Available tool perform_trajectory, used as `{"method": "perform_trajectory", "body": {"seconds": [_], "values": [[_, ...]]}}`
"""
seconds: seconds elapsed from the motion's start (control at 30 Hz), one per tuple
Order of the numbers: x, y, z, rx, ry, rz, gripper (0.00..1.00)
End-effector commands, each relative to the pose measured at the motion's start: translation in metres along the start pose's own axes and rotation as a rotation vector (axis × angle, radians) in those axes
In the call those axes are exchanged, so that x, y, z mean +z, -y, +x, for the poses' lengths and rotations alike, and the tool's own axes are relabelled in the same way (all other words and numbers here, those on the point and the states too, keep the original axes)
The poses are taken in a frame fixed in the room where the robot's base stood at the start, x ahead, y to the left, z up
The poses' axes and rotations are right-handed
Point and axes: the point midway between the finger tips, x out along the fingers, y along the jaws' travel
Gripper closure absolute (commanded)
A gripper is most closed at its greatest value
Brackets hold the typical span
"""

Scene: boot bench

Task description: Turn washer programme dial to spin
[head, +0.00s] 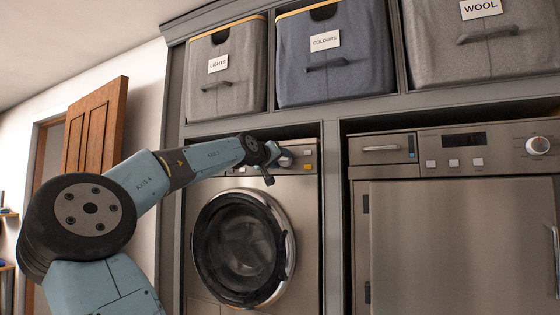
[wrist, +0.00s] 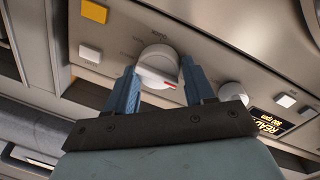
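The washer (head: 215,192) with a round glass door stands at the middle of the head view. Its programme dial (wrist: 157,60) shows in the wrist view as a round white knob. A red mark on the knob points to the lower right of that picture. In the head view my gripper (head: 285,158) is at the washer's panel, where my arm hides most of the dial.
A yellow button (wrist: 94,11), a white button (wrist: 90,52), a second round knob (wrist: 233,94) and a lit display (wrist: 268,122) are on the panel. A second appliance (head: 455,240) stands to the right. Labelled fabric bins (head: 335,75) sit on the shelf above.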

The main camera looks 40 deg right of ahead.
Motion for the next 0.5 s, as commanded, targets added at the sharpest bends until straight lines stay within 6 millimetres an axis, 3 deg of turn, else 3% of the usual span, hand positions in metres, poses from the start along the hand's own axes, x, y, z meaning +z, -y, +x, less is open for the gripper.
{"method": "perform_trajectory", "body": {"seconds": [0.3, 0.5], "values": [[-0.0004, 0.0015, -0.0005, -0.002, -0.001, 0.000, 0.79], [-0.0007, 0.0015, -0.0006, -0.006, 0.005, 0.063, 0.79]]}}
